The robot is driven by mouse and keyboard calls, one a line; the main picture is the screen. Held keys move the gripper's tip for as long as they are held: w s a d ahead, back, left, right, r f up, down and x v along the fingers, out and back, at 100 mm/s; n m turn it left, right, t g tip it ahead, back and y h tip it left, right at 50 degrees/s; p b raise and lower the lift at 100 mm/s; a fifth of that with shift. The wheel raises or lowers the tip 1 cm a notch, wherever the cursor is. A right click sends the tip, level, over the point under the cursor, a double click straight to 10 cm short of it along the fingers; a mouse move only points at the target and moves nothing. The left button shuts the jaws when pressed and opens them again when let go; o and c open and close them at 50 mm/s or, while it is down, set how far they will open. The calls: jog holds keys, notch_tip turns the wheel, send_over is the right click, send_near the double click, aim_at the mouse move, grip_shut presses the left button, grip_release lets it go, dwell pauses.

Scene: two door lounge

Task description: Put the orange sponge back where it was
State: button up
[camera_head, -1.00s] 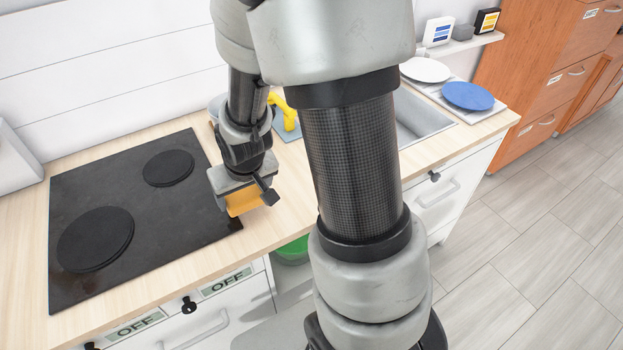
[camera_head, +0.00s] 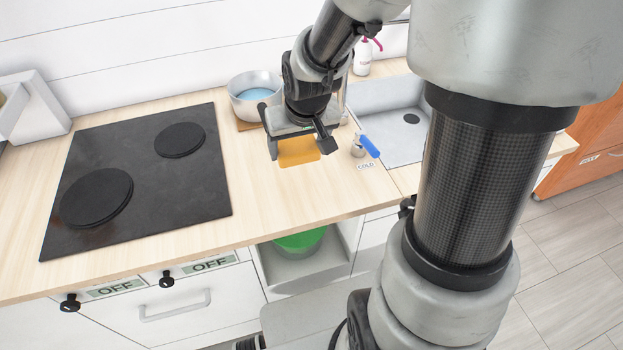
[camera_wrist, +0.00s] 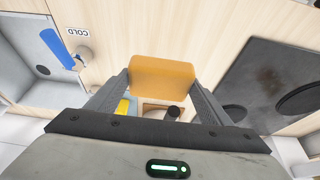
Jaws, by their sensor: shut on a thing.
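The orange sponge (camera_head: 298,152) is held between the two fingers of my gripper (camera_head: 299,145). In the head view it hangs over the wooden counter (camera_head: 250,195), between the black hob and the sink; its height above the counter is hard to tell. In the wrist view the sponge (camera_wrist: 162,78) sits between the fingertips of my gripper (camera_wrist: 160,85). Where the sponge was before is not marked in view.
A pot (camera_head: 256,92) stands on a wooden board behind my gripper. A blue tap handle (camera_head: 370,146) is close on the right, beside the sink (camera_head: 395,95). The hob (camera_head: 150,205) is at left. A pump bottle (camera_head: 365,58) stands at the back. Front counter is clear.

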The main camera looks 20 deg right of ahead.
jog(key=shift+d+r, duration=0.1)
jog(key=shift+r, duration=0.35)
jog(key=shift+s+f, duration=0.15)
jog(key=shift+f, duration=0.2)
notch_tip(320, 180, down, 9)
jog(key=b, duration=0.3)
jog(key=shift+r, duration=0.2)
jog(key=shift+f, duration=0.2)
jog(key=o, duration=1.1)
jog(key=p+v, duration=0.4)
jog(key=v, duration=0.8)
jog(key=shift+r, duration=0.25)
